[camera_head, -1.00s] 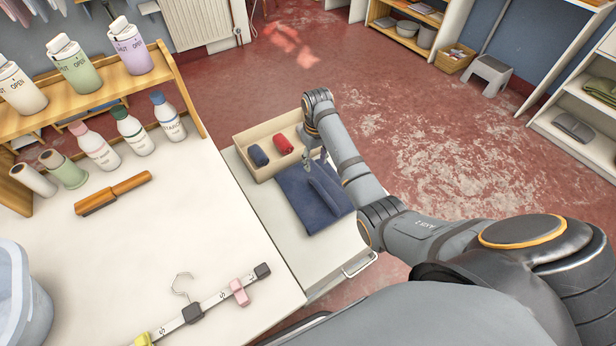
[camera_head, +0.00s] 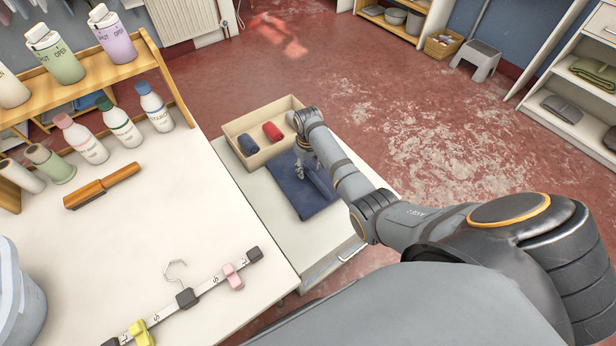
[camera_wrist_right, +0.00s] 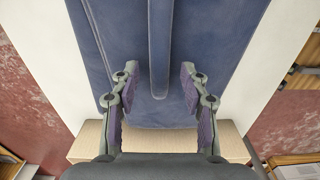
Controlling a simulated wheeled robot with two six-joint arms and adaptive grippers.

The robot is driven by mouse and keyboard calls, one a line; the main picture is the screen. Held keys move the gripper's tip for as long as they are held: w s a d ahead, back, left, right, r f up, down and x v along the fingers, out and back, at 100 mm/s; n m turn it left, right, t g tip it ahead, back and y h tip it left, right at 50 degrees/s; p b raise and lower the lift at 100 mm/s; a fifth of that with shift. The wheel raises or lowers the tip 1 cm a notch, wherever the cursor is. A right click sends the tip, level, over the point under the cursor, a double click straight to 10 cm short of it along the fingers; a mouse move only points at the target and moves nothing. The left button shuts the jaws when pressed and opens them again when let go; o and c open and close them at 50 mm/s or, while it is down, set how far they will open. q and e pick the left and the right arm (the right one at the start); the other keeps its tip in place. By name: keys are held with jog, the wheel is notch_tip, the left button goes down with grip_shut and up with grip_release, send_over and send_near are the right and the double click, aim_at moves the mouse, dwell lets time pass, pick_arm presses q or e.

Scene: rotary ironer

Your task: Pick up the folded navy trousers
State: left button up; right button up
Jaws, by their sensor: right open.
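The folded navy trousers (camera_head: 300,199) lie flat on the white low cabinet top, in front of the beige bin. In the right wrist view the navy cloth (camera_wrist_right: 205,50) fills the middle, with a raised ridge (camera_wrist_right: 160,50) running along it. My right gripper (camera_head: 302,170) is over the far part of the trousers. In the right wrist view its two fingers (camera_wrist_right: 158,88) are open, one on each side of the ridge, with nothing between the pads but the ridge's near end. I cannot tell whether the fingertips touch the cloth. My left gripper is not in view.
The beige bin (camera_head: 236,127) holds a rolled navy item (camera_head: 249,144) and a rolled red item (camera_head: 272,131). Open red floor lies to the right.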

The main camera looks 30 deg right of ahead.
aim_at(308, 170)
jog(key=shift+r, duration=0.1)
jog(key=shift+c, duration=0.2)
grip_shut()
jog(key=shift+r, duration=0.1)
jog(key=shift+w+r, duration=0.1)
jog(key=shift+r, duration=0.2)
notch_tip(308, 170, up, 3)
jog(key=shift+f+p, duration=0.15)
jog(key=shift+p, duration=0.35)
jog(key=s+a+r+p, duration=0.1)
jog(key=s+a+r, duration=0.2)
jog(key=s, duration=0.3)
jog(key=s+a+r+p, duration=0.1)
jog(key=s+a+r, duration=0.2)
jog(key=s+r, duration=0.3)
jog(key=shift+s+a+r+p, duration=0.25)
jog(key=shift+s+p, duration=0.05)
jog(key=shift+p, duration=0.1)
